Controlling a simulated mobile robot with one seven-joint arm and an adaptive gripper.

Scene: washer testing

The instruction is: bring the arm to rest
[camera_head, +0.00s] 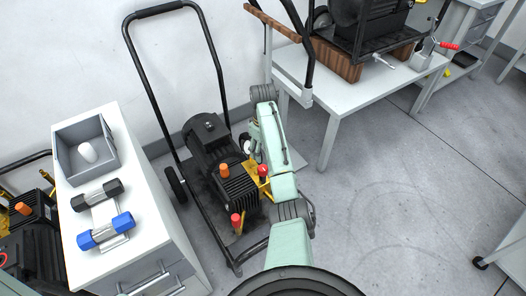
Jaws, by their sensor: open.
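My pale green arm (283,187) rises from the bottom centre, bends at a dark grey joint and reaches up over the pressure washer. Its far end folds down beside the forearm. My gripper (247,146) is small there and partly hidden by the arm, in front of or above the washer; its fingers are hard to make out. I see nothing held in it. The pressure washer (208,140) has a black motor, black tubular frame, yellow fittings and red and orange knobs. It stands upright on the floor. I cannot tell whether the arm touches it.
A white cabinet (150,240) at left carries a grey bin (68,150) with a white object, plus black and blue cylindrical parts. A white table (345,96) at upper right bears another machine on wooden blocks. Floor (400,200) at right is clear.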

